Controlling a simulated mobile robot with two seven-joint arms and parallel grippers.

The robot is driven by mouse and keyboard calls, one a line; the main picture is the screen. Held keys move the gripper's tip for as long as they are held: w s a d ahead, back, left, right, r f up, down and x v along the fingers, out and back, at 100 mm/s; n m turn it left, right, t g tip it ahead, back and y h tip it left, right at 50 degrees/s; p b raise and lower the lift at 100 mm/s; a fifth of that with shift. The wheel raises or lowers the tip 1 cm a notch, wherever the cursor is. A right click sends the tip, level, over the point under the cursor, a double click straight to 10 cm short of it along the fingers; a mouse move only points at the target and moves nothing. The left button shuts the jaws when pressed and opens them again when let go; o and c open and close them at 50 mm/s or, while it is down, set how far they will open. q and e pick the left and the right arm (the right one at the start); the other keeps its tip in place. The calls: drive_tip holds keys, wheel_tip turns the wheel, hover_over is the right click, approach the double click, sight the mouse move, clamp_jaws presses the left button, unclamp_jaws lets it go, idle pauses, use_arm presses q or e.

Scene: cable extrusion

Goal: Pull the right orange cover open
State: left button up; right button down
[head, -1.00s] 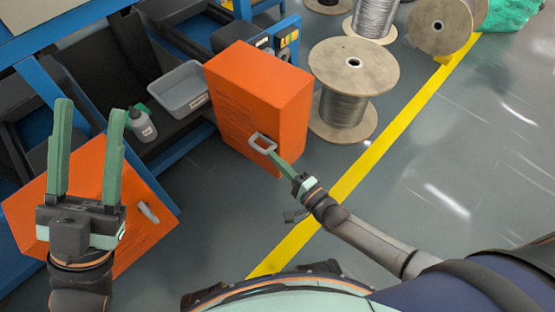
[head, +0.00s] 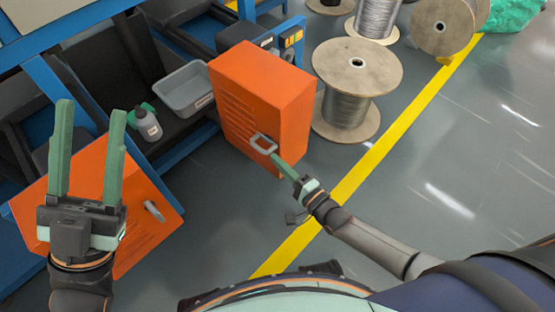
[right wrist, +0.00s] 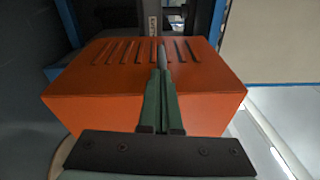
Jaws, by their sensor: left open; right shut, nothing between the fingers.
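The right orange cover (head: 239,103) is a slotted box-like panel with a grey loop handle (head: 263,143) on its front. It stands out from the blue frame, its side face visible. My right gripper (head: 274,157) is shut with its fingertips at the handle; whether they sit inside the loop or only touch it cannot be told. In the right wrist view the shut fingers (right wrist: 162,72) reach over the slotted orange face (right wrist: 105,75). My left gripper (head: 90,108) is open and empty, above the left orange cover (head: 140,235), which has its own grey handle (head: 154,211).
A grey bin (head: 185,90) and a small bottle (head: 148,126) sit on the dark shelf of the blue frame (head: 178,153). A wooden cable spool (head: 350,115) stands close behind the right cover. A yellow floor line (head: 385,145) crosses open grey floor at the right.

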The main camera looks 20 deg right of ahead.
drive_tip(key=p+v, duration=0.2)
drive_tip(key=v, duration=0.9)
drive_tip(key=shift+s+d, duration=0.1)
drive_tip(key=shift+s, duration=0.1)
